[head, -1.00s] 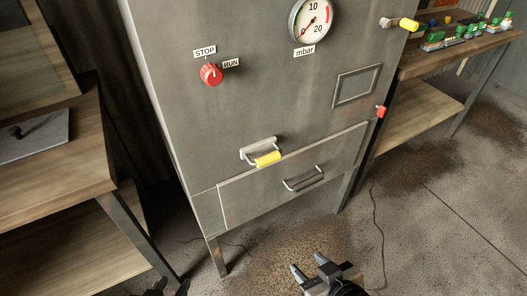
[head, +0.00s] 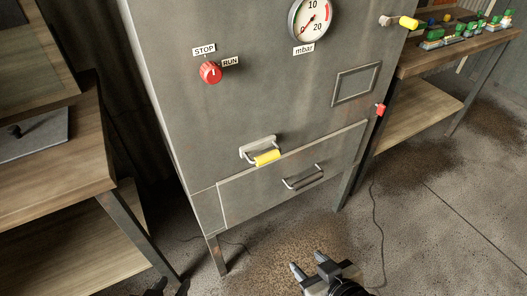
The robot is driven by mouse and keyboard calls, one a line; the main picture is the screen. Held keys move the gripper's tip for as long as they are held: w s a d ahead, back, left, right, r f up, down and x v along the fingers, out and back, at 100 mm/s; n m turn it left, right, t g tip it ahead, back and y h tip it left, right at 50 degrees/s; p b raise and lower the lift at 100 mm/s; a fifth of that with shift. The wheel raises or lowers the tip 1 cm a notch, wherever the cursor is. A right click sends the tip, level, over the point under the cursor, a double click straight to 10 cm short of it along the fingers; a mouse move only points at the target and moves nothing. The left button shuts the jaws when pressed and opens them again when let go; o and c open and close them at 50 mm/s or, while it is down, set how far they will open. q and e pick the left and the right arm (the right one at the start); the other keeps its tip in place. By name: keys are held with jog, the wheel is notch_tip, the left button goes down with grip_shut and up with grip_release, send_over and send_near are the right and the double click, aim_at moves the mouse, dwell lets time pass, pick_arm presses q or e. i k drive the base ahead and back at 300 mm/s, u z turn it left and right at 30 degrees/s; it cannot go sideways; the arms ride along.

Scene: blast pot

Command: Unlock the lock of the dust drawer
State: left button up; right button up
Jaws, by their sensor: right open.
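The dust drawer (head: 245,197) is a grey panel low on the front of the grey cabinet, and it looks shut.
The cabinet (head: 270,95) also carries a red STOP/RUN knob (head: 210,72), a pressure gauge (head: 310,20) and a yellow-tipped lever (head: 408,23). Wooden tables stand at left (head: 85,170) and right (head: 425,65). A thin cable (head: 379,235) runs along the floor.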

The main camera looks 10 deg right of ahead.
aim_at(381, 108)
jog(key=z, duration=1.45)
jog(key=k, duration=0.65)
jog(key=u, duration=1.05)
jog(key=i, duration=0.5)
jog(key=u, duration=0.05)
